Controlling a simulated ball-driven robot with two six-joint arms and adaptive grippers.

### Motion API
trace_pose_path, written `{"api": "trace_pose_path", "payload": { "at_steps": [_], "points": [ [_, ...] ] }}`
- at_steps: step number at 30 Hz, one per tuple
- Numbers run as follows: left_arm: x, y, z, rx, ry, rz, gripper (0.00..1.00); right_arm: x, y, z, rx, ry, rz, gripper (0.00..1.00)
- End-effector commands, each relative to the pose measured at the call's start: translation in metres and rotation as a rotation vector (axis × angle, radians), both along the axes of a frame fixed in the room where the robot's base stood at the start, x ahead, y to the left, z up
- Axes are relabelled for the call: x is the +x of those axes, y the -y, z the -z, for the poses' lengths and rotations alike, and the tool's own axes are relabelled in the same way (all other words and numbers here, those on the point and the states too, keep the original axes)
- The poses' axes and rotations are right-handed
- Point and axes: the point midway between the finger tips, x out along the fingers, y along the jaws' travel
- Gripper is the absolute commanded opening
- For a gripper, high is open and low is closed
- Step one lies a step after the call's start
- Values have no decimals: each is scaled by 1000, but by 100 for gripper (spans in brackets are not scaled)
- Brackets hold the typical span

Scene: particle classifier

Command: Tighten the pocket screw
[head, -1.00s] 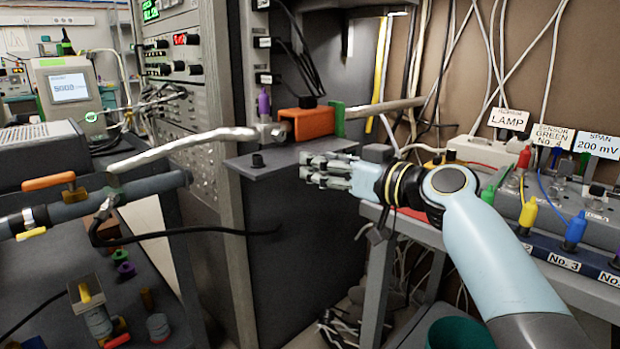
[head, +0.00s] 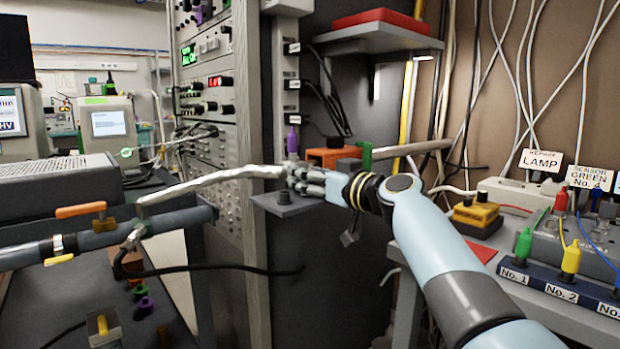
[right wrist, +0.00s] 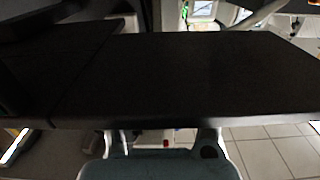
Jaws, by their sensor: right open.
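My right gripper (head: 300,180) is open at the bend of the silvery tube (head: 215,182), above the small grey shelf (head: 305,205) on the dark cabinet's side. Whether it touches the tube I cannot tell. A black knob (head: 284,197) stands on the shelf just below and left of the fingers. An orange block (head: 328,157) with a black knob (head: 334,142) on top and a green plate (head: 365,155) beside it sits behind the gripper. Which knob is the pocket screw I cannot tell. In the right wrist view a wide dark surface (right wrist: 190,75) fills the middle. My left gripper is not seen.
An instrument rack (head: 215,110) stands left of the shelf. A thick grey pipe (head: 110,235) with an orange lever (head: 80,211) lies at left. A bench at right carries a yellow box (head: 476,213) and coloured plugs. A red-topped shelf (head: 375,40) hangs above.

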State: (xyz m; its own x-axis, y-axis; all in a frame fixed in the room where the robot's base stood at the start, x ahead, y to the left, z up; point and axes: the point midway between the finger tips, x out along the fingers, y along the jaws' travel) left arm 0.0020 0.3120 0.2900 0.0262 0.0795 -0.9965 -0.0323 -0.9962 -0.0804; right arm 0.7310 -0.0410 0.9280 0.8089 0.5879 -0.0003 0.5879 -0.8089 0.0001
Motion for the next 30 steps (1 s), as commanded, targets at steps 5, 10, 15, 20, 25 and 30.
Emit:
{"api": "trace_pose_path", "payload": {
  "at_steps": [5, 10, 15, 20, 25, 30],
  "points": [
    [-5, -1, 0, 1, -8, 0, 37, 0, 0, 0, 0, 0, 0, 47],
    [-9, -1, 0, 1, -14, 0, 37, 0, 0, 0, 0, 0, 0, 25],
    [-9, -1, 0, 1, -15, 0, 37, 0, 0, 0, 0, 0, 0, 2],
    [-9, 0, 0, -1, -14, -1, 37, 0, 0, 0, 4, -3, 0, 0],
    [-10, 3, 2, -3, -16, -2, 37, 0, 0, 1, 111, -82, 1, 0],
    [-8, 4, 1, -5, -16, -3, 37, -1, 0, 0, 291, -213, 0, 0]
  ]
}}
